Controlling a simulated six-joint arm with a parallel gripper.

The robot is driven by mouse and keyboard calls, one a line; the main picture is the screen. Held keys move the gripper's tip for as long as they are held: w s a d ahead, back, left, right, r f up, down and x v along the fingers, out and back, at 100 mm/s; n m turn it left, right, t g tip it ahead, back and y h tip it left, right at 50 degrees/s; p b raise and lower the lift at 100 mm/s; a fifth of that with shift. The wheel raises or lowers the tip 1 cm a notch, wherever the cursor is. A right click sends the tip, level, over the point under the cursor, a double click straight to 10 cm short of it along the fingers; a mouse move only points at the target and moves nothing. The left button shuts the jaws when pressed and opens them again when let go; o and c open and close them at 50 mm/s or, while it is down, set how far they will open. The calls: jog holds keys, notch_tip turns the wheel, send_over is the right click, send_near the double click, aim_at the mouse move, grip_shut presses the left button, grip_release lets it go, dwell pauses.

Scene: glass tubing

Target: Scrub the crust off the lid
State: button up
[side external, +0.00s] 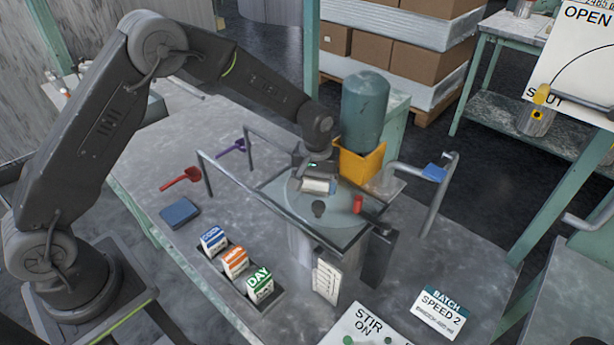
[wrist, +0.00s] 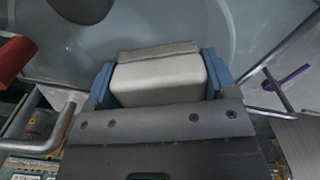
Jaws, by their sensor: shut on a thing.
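My gripper (side external: 318,178) is over the round grey-blue lid (side external: 296,206), at its far part in the side view. In the wrist view its blue fingers (wrist: 158,84) are shut on a cream block (wrist: 160,76) with a grey-brown pad (wrist: 158,51) along its far edge. The block is at or just above the lid; I cannot tell whether it touches. The lid's pale surface (wrist: 150,22) fills the top of the wrist view. A dark round knob or spot (side external: 318,208) shows on the lid. I cannot make out any crust clearly.
Metal rails (side external: 228,178) stand around the lid. A red piece (side external: 357,204) is at its right. A green cylinder in a yellow holder (side external: 362,160) stands close behind my gripper. Small labelled boxes (side external: 236,262) sit in front.

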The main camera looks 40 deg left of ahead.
aim_at(328, 183)
jog(key=shift+d, duration=1.8)
jog(key=shift+a, duration=5.45)
notch_tip(328, 183, up, 8)
jog(key=shift+d+r, duration=0.1)
